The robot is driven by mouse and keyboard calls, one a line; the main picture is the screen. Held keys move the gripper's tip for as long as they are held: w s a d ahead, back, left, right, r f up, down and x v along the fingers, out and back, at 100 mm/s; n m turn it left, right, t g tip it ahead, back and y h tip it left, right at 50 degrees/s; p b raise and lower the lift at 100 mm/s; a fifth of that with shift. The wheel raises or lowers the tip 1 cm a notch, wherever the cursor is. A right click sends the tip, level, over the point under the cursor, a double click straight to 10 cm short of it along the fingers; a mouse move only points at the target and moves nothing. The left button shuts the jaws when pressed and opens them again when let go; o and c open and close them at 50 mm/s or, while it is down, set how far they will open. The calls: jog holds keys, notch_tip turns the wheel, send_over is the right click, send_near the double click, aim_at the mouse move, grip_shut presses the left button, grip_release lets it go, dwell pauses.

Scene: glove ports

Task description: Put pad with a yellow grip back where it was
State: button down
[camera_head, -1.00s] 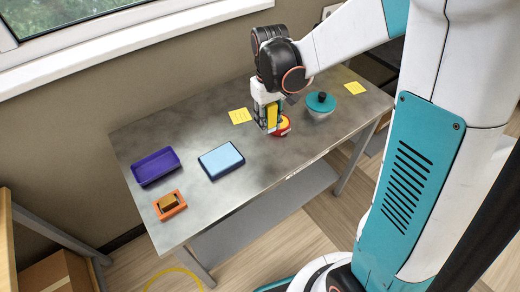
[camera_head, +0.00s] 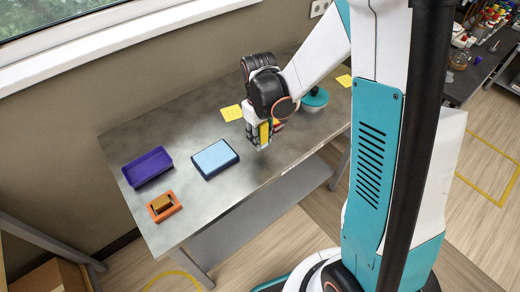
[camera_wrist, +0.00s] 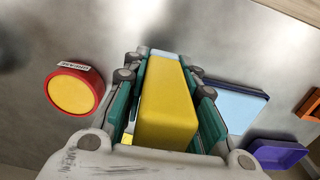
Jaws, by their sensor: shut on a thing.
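My gripper (camera_head: 259,143) is shut on the pad's yellow grip (camera_wrist: 168,105). The grip lies between the green-lined fingers in the wrist view, and a yellow strip of it shows in the head view (camera_head: 264,132). The pad's lower end is mostly hidden by the fingers. My gripper is over the middle of the table; I cannot tell whether the pad touches the top. A light-blue pad in a dark-blue tray (camera_head: 215,158) is left of my gripper in the head view. A round red tin with a yellow top and a label (camera_wrist: 73,92) stands close by.
The grey metal table (camera_head: 185,225) also holds a purple tray (camera_head: 147,167), an orange holder (camera_head: 164,206) with a brown block, and a teal-lidded bowl (camera_head: 314,98). Yellow notes (camera_head: 232,113) lie towards the back. Bare table lies between the blue tray and my gripper.

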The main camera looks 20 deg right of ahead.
aim_at(260, 154)
jog(key=shift+f+b, duration=0.65)
jog(key=shift+f, duration=1.85)
jog(key=shift+f, duration=0.15)
jog(key=c, duration=1.3)
grip_release()
